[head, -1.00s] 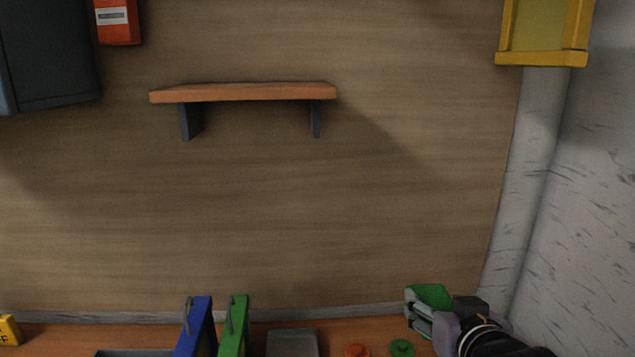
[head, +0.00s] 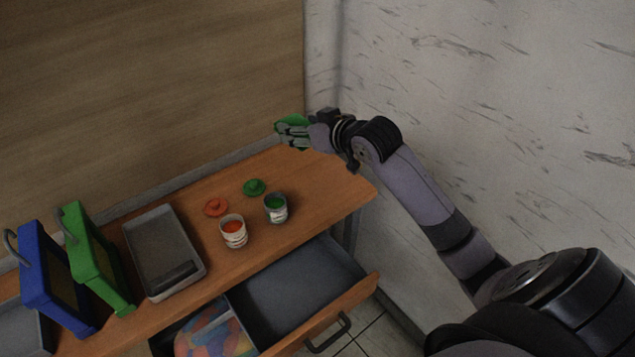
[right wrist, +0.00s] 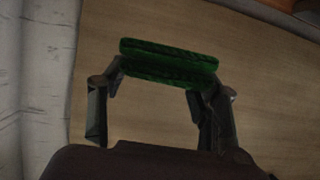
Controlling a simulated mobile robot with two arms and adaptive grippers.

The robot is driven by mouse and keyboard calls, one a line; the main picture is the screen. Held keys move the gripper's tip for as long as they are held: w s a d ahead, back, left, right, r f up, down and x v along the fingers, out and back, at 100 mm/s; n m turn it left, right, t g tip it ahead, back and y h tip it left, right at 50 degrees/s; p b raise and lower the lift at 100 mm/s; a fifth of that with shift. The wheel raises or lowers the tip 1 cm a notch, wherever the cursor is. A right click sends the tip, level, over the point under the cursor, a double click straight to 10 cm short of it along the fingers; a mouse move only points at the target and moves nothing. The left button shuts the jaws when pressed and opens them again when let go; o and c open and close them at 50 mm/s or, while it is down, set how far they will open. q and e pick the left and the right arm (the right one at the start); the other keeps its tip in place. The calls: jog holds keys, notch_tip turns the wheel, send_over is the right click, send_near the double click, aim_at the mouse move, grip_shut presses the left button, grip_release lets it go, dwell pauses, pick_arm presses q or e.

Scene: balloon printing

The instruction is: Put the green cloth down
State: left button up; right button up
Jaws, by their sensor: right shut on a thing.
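The green cloth (head: 291,121) is held in my right gripper (head: 291,133) above the far right end of the wooden table (head: 335,186). In the right wrist view the cloth (right wrist: 168,64) spans across between the two fingers of the right gripper (right wrist: 160,85), with the wooden wall behind it. The gripper is shut on the cloth. In the head view, part of the cloth is hidden by the fingers. My left gripper is not in view.
Two paint cups, orange (head: 233,231) and green (head: 275,207), stand with their lids beside them. A grey tray (head: 163,250), a green frame (head: 95,260) and a blue frame (head: 50,285) are to the left. An open drawer (head: 300,285) juts out in front. The table's right end is clear.

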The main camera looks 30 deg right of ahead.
send_over(321, 186)
dwell(0.4)
notch_tip(321, 186, down, 14)
jog(key=shift+f+p, duration=0.2)
jog(key=shift+p, duration=0.7)
notch_tip(321, 186, down, 4)
jog(key=shift+s+a+r, duration=0.1)
jog(key=shift+f+p, duration=0.3)
jog(key=shift+f, duration=0.3)
jog(key=shift+f, duration=0.2)
